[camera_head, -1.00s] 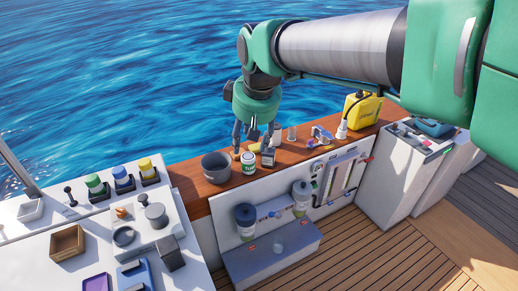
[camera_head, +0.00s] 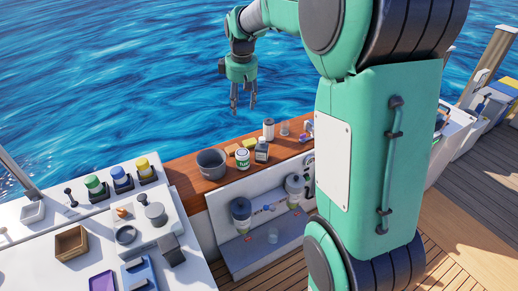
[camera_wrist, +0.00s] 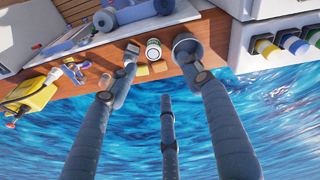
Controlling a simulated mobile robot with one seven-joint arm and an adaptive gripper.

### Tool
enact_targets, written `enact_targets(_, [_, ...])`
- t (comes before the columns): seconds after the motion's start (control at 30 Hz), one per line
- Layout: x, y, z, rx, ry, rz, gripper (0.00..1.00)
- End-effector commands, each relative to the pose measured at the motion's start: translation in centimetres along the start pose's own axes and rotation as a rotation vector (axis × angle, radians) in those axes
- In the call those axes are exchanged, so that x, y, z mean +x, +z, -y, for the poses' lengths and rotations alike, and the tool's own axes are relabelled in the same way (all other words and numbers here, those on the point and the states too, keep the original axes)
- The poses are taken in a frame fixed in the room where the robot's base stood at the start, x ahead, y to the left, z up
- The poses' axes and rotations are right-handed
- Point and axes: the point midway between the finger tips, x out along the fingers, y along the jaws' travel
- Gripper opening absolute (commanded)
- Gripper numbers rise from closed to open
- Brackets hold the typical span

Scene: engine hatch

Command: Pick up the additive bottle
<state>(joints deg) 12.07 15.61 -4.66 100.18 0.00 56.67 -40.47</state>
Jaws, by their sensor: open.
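A small grey bottle with a dark cap and pale label (camera_head: 262,151), which looks like the additive bottle, stands upright on the wooden ledge. In the wrist view it (camera_wrist: 130,53) shows near the left finger's tip, partly covered. A white can with a green label (camera_head: 243,159) stands to its left, also seen in the wrist view (camera_wrist: 153,49). My gripper (camera_head: 243,107) is open and empty, out over the water beyond the ledge, higher than the bottle and clear of it. Its fingers are spread in the wrist view (camera_wrist: 160,72).
A grey pot (camera_head: 212,164) stands left of the can. Yellow blocks (camera_head: 249,143) lie behind the can and bottle, and a white cylinder (camera_head: 268,129) stands behind right. A yellow jug (camera_wrist: 32,95) is farther along the ledge. My arm hides the ledge's right end.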

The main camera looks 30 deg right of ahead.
Motion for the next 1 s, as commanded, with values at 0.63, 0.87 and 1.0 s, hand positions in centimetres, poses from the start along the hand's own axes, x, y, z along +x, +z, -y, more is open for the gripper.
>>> enact_targets(0.63, [10.8,-4.0,-11.7,-0.167,-0.065,0.076,0.5])
enact_targets(0.87, [15.5,-4.3,-15.2,-0.227,-0.091,0.096,0.5])
enact_targets(1.0, [18.7,-4.1,-17.2,-0.264,-0.11,0.108,0.5])
